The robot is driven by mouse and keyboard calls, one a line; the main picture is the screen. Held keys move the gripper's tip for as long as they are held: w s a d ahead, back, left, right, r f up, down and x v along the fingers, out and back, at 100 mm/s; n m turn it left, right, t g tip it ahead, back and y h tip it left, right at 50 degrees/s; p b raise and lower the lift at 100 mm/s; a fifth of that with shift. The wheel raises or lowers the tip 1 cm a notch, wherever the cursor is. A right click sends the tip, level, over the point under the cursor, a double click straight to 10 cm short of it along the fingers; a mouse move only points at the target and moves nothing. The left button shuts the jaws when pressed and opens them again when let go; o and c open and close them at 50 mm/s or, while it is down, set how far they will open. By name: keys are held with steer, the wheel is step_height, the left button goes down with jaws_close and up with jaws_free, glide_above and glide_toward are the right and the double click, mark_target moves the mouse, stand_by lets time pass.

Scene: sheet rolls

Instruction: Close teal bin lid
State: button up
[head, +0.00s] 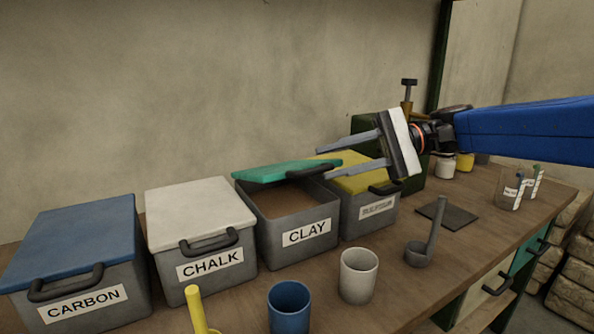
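The bin's front part is uncovered and brown contents show inside. My gripper (322,164) is open, with two grey fingers pointing left.
Bins labelled CARBON (85,296) and CHALK (208,262) stand left with lids shut. A yellow-lidded bin (372,214) stands right. A blue cup (289,309), a white cup (357,277) and a grey ladle (417,255) stand in front. A dark square plate (447,214) lies right.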

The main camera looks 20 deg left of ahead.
mark_target(286, 170)
steer(key=x, duration=0.7)
steer(key=shift+s+a, duration=0.2)
steer(key=shift+a, duration=0.05)
